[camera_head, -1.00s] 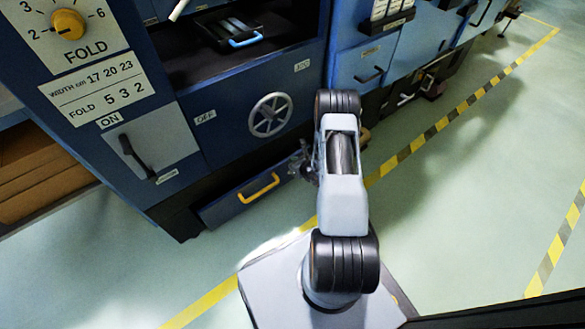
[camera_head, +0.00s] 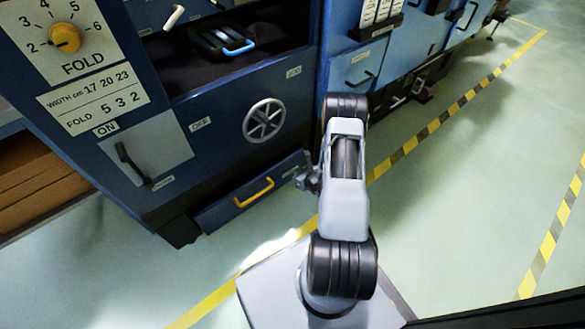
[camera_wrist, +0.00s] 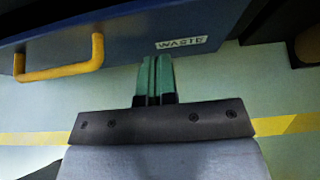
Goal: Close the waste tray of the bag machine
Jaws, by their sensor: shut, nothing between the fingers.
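The waste tray (camera_head: 222,207) is a low blue drawer with a yellow handle (camera_head: 254,192) at the foot of the bag machine. Its front stands out a little from the dark base. In the wrist view, the tray front (camera_wrist: 130,52) runs across the top, with the yellow handle (camera_wrist: 60,73) at left and a WASTE label (camera_wrist: 182,43). My gripper (camera_head: 308,182) is beside the tray's right end in the head view. In the wrist view my gripper (camera_wrist: 157,62) has its green fingers together and empty, just below the label. I cannot tell whether the tips touch the front.
The bag machine (camera_head: 200,110) has a handwheel (camera_head: 264,120), an ON/OFF lever (camera_head: 133,163) and a fold dial (camera_head: 65,38) above the tray. Brown stock (camera_head: 45,185) lies at left. The pale floor to the right is clear, with yellow-black tape (camera_head: 430,130).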

